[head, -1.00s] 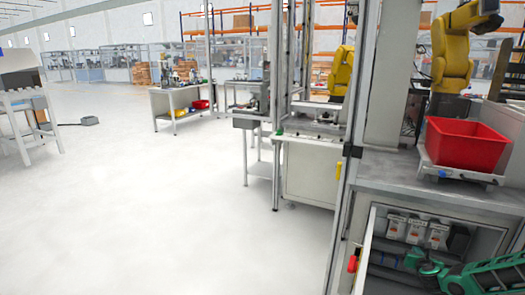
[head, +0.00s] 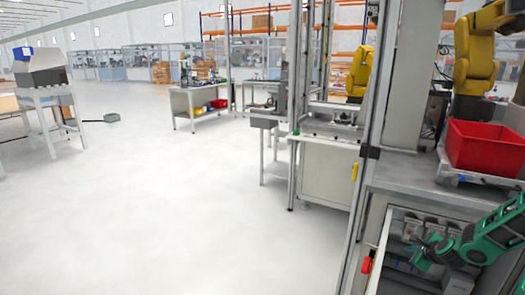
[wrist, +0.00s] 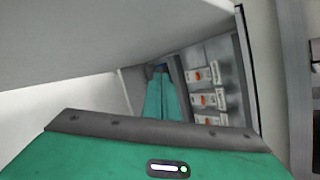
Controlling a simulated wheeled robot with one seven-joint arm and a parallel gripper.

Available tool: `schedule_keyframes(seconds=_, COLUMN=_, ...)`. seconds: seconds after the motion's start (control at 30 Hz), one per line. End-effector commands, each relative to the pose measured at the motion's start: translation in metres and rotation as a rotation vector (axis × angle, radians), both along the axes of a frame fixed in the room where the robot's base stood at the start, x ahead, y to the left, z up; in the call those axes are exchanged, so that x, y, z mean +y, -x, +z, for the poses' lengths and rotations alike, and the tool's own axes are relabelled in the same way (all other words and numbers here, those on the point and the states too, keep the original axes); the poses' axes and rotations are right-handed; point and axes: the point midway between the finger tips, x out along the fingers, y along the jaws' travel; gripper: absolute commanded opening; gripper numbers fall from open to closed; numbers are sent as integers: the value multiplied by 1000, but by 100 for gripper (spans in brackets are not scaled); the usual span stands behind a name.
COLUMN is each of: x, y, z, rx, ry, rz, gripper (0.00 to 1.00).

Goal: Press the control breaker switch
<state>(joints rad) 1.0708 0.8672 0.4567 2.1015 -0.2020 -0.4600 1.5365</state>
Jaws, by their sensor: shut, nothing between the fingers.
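Several white breaker units with orange-red switches sit in a row inside an open cabinet. In the wrist view they form a column, with the top breaker (wrist: 198,76), the middle breaker (wrist: 203,101) and a lower breaker (wrist: 208,120) partly hidden by my gripper body. The breakers (head: 411,229) also show in the head view, partly covered by my arm. My green gripper (head: 411,257) is at the cabinet opening, in front of the lower part of the row. In the wrist view my gripper (wrist: 161,74) is shut and empty, its tips left of the breakers. Contact cannot be told.
The cabinet frame (head: 378,245) with a red handle (head: 366,265) borders the opening on the left. A counter (head: 415,176) lies above, with a red bin (head: 485,148) on it. A yellow arm (head: 484,45) stands behind.

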Motion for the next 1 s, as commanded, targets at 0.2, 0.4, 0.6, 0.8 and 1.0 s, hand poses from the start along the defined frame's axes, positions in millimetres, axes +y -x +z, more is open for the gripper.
schedule_keyframes(seconds=0.2, x=39, y=30, z=38, rx=205, ry=226, rz=308, gripper=0)
schedule_keyframes(seconds=0.4, x=64, y=70, z=78, rx=376, ry=399, rz=554, gripper=0)
schedule_keyframes(seconds=0.6, x=86, y=118, z=121, rx=526, ry=536, rz=779, gripper=0)
schedule_keyframes(seconds=0.8, x=109, y=173, z=166, rx=650, ry=632, rz=987, gripper=0)
schedule_keyframes(seconds=1.0, x=136, y=233, z=207, rx=736, ry=687, rz=1189, gripper=0)
